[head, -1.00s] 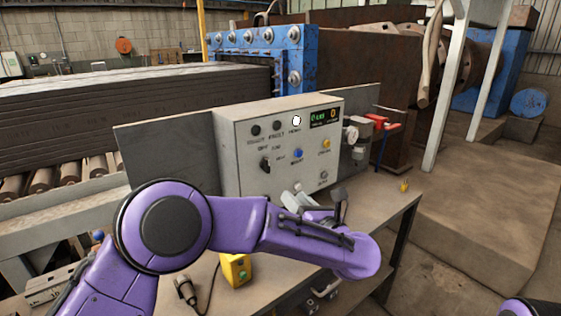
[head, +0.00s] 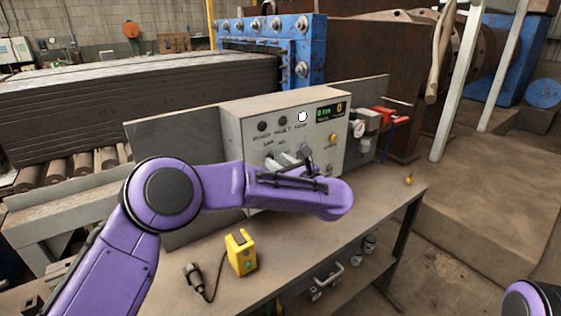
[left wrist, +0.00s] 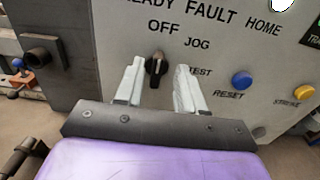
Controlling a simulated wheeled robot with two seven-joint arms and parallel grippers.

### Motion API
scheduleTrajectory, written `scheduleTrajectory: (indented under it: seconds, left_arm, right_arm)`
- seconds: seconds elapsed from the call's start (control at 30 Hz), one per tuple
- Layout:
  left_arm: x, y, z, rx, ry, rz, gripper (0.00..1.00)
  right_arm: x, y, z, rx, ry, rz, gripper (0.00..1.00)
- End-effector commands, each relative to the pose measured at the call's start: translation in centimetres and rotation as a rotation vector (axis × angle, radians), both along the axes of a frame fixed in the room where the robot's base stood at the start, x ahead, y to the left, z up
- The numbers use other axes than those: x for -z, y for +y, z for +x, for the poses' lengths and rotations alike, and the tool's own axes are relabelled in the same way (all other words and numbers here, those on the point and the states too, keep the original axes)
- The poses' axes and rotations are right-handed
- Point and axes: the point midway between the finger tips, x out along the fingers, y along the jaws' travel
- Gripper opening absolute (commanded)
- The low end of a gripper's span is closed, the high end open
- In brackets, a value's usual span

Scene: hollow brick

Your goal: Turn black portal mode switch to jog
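The black mode switch (left wrist: 156,66) is a small dark knob on the grey control panel (head: 235,128). In the left wrist view, the labels OFF, JOG and TEST run above it and to its right. Its pale mark is near the top, roughly upright; I cannot tell its exact setting. My left gripper (left wrist: 160,64) is open, with one pale finger on each side of the knob and visible gaps between. I cannot tell how deep the fingers reach. In the head view, my left gripper (head: 282,160) is at the panel front and hides the switch. My right gripper is out of view.
A blue button (left wrist: 241,79) and a yellow button (left wrist: 304,92) are right of the switch. A yellow box (head: 241,254) with a cable lies on the bench (head: 335,238). A gauge and red-handled valve (head: 390,118) stand right of the panel.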

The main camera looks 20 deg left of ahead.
Motion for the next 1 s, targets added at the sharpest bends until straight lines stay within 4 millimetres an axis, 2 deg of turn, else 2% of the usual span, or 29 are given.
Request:
scheduleTrajectory:
  seconds: [0.03,0.07,0.1,0.17,0.67,1.0]
  left_arm:
    - [0.0,0.0,0.1,-0.001,-0.001,-0.001,0.38]
    - [0.0,0.0,0.1,-0.001,-0.001,-0.001,0.32]
    - [0.0,0.0,0.1,-0.001,0.0,-0.001,0.19]
    - [0.0,-0.1,0.2,0.001,0.0,-0.001,0.0]
    - [-0.1,-0.5,0.1,0.006,0.038,0.032,0.0]
    - [-0.2,-0.7,0.2,0.007,0.228,0.185,0.0]
  right_arm:
    - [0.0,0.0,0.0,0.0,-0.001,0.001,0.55]
    - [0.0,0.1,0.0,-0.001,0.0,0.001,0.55]
    - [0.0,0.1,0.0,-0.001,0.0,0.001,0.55]
    - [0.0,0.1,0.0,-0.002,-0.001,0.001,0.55]
    - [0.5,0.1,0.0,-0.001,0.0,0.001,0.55]
    - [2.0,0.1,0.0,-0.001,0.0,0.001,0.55]
